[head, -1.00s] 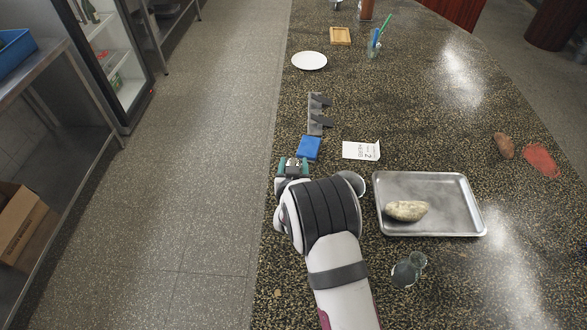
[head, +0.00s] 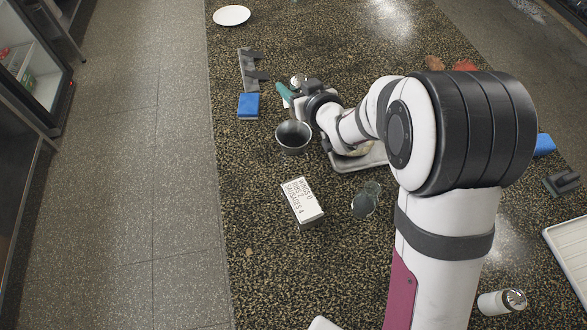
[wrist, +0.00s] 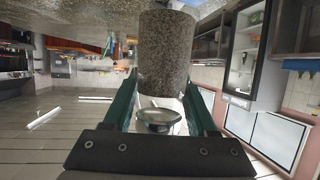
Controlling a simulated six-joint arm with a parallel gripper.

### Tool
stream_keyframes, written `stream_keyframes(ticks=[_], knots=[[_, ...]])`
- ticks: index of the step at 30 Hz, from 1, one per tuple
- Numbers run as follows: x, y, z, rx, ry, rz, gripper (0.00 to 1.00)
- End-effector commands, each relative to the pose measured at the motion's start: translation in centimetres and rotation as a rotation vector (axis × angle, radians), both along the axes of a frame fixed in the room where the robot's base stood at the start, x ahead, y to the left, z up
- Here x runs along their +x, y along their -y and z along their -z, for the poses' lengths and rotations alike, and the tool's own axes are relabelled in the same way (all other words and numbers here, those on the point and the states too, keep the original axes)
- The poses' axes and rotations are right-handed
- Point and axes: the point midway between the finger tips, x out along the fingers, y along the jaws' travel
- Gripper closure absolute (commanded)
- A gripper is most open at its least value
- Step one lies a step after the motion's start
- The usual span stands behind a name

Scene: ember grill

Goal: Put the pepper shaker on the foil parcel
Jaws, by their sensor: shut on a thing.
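My gripper (head: 290,91) is shut on the pepper shaker (wrist: 165,50), between its green fingers in the wrist view. The shaker has a grey speckled body, with a shiny round metal part (wrist: 158,118) near the palm. In the head view the held shaker shows only as a small pale rounded end (head: 298,80). The gripper is above the counter, left of the metal tray (head: 345,165). A pale lump in the tray, seemingly the foil parcel (head: 358,150), is mostly hidden by my arm. The shaker is apart from it.
A white metal-topped shaker (head: 501,301) lies at lower right.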

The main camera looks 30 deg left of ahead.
Motion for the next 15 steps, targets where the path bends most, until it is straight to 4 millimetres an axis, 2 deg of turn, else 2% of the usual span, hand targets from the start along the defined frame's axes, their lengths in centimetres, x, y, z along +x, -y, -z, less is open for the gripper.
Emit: stream_keyframes(ticks=[4, 8, 11, 15], knots=[[0.3, 2.3, -1.9, 0.001, 0.004, -0.118, 1.00], [-0.7, 5.1, -2.9, 0.000, 0.004, -0.260, 1.00], [-2.9, 8.7, -3.1, 0.000, 0.001, -0.417, 1.00], [-6.8, 13.7, -2.5, 0.001, -0.005, -0.605, 1.00]])
